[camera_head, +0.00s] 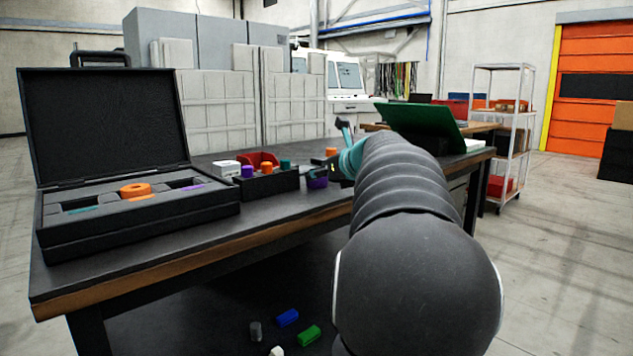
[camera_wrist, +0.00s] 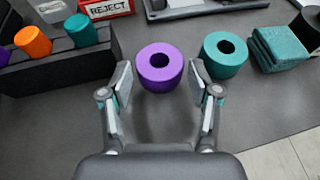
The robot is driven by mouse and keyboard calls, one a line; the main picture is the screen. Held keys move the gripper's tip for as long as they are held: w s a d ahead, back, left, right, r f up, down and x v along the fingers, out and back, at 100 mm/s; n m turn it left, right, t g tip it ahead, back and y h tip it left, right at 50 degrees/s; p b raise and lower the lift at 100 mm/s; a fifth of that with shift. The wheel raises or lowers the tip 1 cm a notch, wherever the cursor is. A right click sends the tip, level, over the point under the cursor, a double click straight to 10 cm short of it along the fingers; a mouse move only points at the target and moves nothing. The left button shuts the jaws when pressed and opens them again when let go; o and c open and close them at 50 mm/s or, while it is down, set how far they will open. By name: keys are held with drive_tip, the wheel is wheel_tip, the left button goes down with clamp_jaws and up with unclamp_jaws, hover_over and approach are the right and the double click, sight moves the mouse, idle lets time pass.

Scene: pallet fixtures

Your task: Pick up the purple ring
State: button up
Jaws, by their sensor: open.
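The purple ring (camera_wrist: 160,84) lies flat on the dark tabletop in the wrist view, its round hole facing up. My gripper (camera_wrist: 160,81) is open, with one finger on each side of the near part of the ring. I cannot tell whether either finger touches it. In the head view a small part of the purple ring (camera_head: 317,182) shows on the table beside my gripper (camera_head: 338,168). My arm hides much of that area.
A black holder (camera_wrist: 57,72) with orange and teal cylinders stands at left, a red REJECT bin (camera_wrist: 106,8) behind. An open black case (camera_head: 140,226) is on the table's left.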

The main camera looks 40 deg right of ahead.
drive_tip(key=x, duration=0.3)
drive_tip(key=shift+w+f, duration=0.2)
drive_tip(key=shift+w, duration=0.15)
drive_tip(key=shift+c, duration=0.3)
drive_tip(key=c, duration=0.8)
drive_tip(key=shift+c, duration=0.5)
drive_tip(key=shift+r, duration=0.15)
